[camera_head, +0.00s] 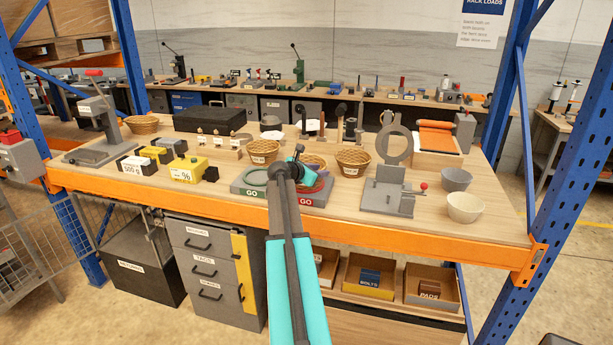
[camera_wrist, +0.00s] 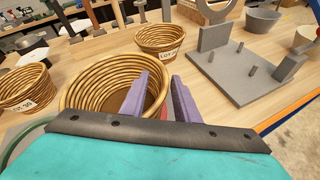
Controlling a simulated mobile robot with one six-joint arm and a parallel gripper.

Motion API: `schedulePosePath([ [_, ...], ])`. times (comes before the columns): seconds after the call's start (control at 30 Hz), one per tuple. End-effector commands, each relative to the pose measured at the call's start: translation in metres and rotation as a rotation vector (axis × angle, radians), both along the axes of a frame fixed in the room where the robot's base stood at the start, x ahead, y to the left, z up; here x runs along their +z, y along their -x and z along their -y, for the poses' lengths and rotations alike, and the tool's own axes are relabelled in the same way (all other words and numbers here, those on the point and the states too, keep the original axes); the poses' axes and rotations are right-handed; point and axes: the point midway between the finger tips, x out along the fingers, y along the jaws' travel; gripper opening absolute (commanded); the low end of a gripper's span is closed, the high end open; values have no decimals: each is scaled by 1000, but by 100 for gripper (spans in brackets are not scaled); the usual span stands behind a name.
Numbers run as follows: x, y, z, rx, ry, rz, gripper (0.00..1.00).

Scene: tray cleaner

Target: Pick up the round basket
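Several round wicker baskets stand on the bench, and the frames do not settle which one is meant. The nearest round basket (camera_wrist: 85,90) is large and empty in the wrist view. In the head view it is partly hidden behind my gripper (camera_head: 300,160). My gripper (camera_wrist: 160,76) is open, its two purple fingers apart at this basket's right rim. The left finger overlaps the basket's inside and the right finger is just outside. I cannot tell whether they touch it. A labelled basket (camera_head: 353,162) stands to the right, another labelled basket (camera_head: 262,152) to the left.
Green GO (camera_head: 246,190) and red GO-marked gauge blocks lie below my gripper. A grey fixture with pegs (camera_wrist: 240,75) stands close on the right, with bowls (camera_head: 465,208) beyond it. Another basket (camera_head: 143,124) is at the far left. The orange beam (camera_head: 430,252) edges the bench.

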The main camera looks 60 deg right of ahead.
Motion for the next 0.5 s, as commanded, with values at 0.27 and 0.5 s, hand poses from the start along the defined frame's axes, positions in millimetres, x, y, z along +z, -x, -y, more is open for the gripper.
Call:
schedulePosePath([
  [0.27, 0, 0, 0, 0, 0, 0, 8],
  [0.5, -1, 1, 0, -2, -2, -1, 0],
])
